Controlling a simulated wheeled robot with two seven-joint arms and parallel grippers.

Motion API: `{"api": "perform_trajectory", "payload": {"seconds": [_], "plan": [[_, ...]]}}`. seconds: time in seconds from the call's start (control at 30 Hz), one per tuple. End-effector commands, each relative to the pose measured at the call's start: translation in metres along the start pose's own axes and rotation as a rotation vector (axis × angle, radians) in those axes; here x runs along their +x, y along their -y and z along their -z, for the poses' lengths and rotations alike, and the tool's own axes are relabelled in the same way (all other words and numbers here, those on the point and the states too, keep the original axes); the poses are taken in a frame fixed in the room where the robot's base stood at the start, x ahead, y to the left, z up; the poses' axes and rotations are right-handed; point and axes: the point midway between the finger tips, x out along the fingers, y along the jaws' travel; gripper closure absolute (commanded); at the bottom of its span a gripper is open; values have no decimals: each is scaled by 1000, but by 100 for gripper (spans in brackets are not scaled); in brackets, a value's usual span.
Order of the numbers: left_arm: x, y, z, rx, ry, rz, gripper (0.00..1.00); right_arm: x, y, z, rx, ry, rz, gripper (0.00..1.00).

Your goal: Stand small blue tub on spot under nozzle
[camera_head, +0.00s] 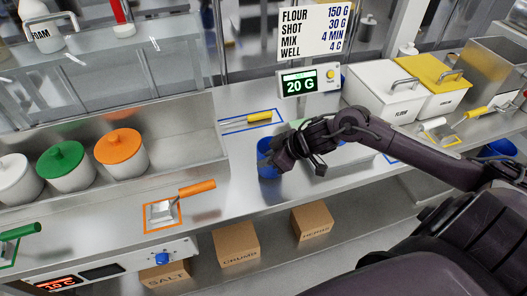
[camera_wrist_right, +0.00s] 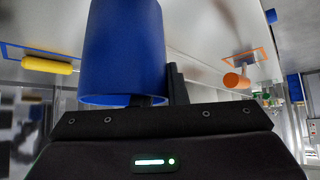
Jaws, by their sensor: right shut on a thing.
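The small blue tub (camera_head: 264,146) is at my right gripper (camera_head: 290,160), over the steel counter in the middle of the head view. The gripper partly hides it. In the right wrist view the blue tub (camera_wrist_right: 124,50) is large and close in front of the right gripper (camera_wrist_right: 161,95), which is shut on it. One dark finger shows beside the tub's wall; the other is mostly hidden. I cannot tell whether the tub touches the counter. I cannot clearly make out the nozzle or the spot under it. My left gripper is not in view.
A display (camera_head: 298,84) reading 20 G stands behind the tub. A yellow-handled tool (camera_head: 259,118) lies in a blue outline behind it. An orange-handled scoop (camera_head: 196,190) lies front left. Lidded pots (camera_head: 121,152) stand left; white bins (camera_head: 380,90) stand back right.

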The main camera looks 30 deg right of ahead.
Motion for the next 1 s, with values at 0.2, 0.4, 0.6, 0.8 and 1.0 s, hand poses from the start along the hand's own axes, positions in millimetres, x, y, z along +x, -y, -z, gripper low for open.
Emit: {"api": "perform_trajectory", "payload": {"seconds": [0.2,0.4,0.6,0.8,1.0], "plan": [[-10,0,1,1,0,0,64,-9,8,-7,0,2,1,100],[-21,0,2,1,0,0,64,-16,16,-13,0,1,2,100],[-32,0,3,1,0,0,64,-23,23,-20,0,1,3,100],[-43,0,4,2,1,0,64,-30,30,-27,0,1,2,100],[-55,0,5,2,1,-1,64,-36,37,-33,1,-1,4,100]]}}
